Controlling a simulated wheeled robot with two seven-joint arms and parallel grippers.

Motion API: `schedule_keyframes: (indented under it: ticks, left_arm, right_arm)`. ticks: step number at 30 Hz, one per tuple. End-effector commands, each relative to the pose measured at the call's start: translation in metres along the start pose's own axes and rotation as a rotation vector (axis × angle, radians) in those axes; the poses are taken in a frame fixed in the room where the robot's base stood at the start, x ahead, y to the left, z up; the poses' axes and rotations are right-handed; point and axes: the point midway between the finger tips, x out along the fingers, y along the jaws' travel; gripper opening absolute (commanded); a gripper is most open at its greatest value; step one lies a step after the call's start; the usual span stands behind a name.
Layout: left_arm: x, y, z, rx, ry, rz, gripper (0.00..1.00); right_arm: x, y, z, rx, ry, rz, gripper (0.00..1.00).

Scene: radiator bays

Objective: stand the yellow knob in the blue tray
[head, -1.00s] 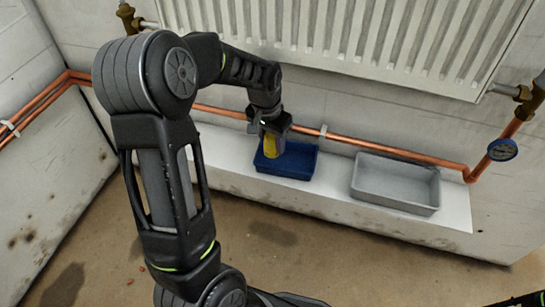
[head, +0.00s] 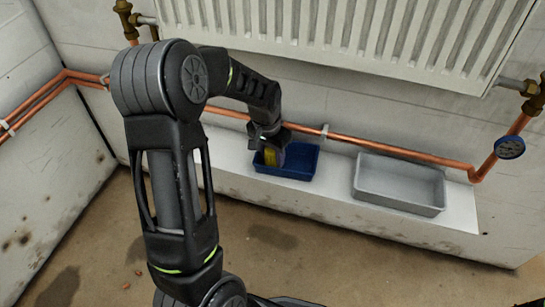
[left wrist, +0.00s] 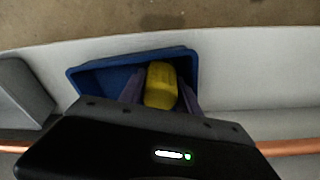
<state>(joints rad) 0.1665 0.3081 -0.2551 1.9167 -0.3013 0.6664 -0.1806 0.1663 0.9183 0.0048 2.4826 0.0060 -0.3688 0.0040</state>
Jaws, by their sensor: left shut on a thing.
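The yellow knob (head: 271,157) is held by my left gripper (head: 270,154), which points down at the left part of the blue tray (head: 303,163). In the left wrist view the yellow knob (left wrist: 161,84) sits between the two fingers of my left gripper (left wrist: 162,92), with the blue tray (left wrist: 100,78) around and below it. The knob's lower end is low at the tray; I cannot tell whether it touches the tray floor. My right gripper is not in view.
A grey tray (head: 399,184) stands right of the blue tray on the white ledge (head: 335,200). A copper pipe (head: 350,139) runs along the wall just behind, under a white radiator (head: 340,35). A blue gauge (head: 510,147) is at the far right.

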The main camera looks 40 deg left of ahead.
Motion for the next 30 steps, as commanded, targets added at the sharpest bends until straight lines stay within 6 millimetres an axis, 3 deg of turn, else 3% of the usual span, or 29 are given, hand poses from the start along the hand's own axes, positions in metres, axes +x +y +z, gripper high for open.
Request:
schedule_keyframes:
  ticks: [7,8,11,23,30]
  left_arm:
    - [0.003,0.0,0.0,0.001,0.0,0.0,0.0]
    - [0.003,0.0,0.0,0.001,0.0,0.0,0.4]
    - [0.002,0.0,0.0,0.001,0.0,0.0,0.48]
    - [-0.006,0.0,-0.001,0.001,0.001,0.0,0.48]
    - [-0.045,0.0,-0.002,0.002,0.005,-0.001,0.48]
  right_arm:
    - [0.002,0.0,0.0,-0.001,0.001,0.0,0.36]
    - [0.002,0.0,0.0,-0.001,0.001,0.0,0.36]
    - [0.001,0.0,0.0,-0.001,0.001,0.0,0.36]
    - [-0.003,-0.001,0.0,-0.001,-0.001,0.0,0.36]
    - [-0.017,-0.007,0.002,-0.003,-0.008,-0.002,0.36]
